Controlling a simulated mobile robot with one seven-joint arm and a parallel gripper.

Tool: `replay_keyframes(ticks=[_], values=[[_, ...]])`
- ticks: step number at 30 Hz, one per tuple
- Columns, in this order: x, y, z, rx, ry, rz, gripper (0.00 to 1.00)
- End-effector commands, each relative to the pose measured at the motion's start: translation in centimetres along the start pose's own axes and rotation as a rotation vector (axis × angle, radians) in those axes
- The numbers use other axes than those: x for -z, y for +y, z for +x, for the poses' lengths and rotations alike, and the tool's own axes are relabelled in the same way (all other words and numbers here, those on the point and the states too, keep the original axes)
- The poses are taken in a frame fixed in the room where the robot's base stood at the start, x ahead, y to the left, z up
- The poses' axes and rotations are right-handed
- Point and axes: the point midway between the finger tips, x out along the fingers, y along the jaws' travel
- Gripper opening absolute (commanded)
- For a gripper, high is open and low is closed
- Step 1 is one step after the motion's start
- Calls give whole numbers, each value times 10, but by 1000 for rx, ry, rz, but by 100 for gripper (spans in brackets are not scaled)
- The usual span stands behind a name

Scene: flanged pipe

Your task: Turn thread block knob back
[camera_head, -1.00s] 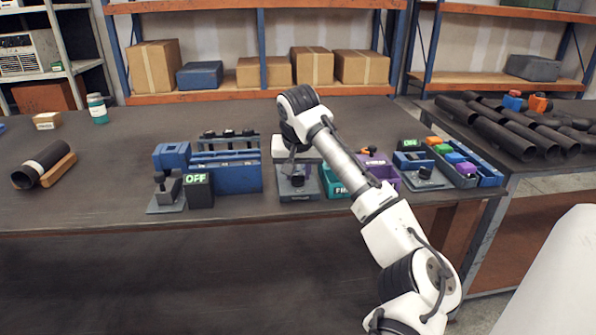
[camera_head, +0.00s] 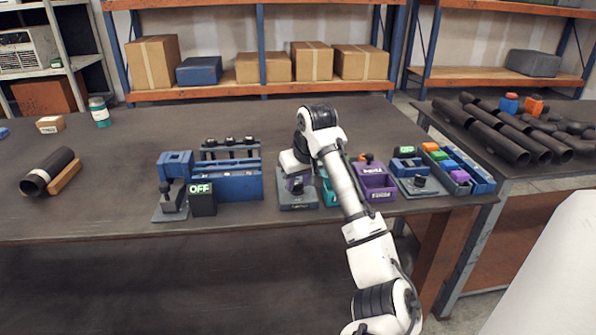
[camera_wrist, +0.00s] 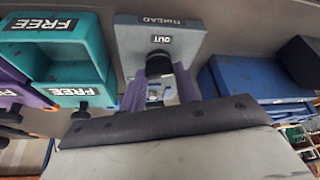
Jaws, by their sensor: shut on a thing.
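The grey thread block (camera_head: 299,201) stands near the bench's front edge, left of the teal bin. In the wrist view the thread block (camera_wrist: 160,40) has an upside-down name plate and a small label reading OUT. Its black knob (camera_wrist: 159,65) is between the fingers of my gripper (camera_wrist: 160,85). My gripper is shut on the knob, with the two purple-grey fingers on either side of it. In the head view my gripper (camera_head: 294,180) is low at the block, partly hidden by my wrist. The knob's exact turn angle is hard to tell.
The teal bin (camera_head: 327,190) marked FREE and a purple bin (camera_head: 376,182) are close on the right. A blue rack (camera_head: 238,186) and a black box reading OFF (camera_head: 202,202) stand left. A dark pipe (camera_head: 50,168) lies on the far left. The bench's back is clear.

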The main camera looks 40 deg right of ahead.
Motion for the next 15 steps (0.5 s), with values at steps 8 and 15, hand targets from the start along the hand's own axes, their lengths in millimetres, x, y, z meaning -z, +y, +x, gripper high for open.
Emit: replay_keyframes(ticks=[8,15], values=[[2,1,-2,87,-1,-199,8],[1,2,-1,133,-1,-315,8]])
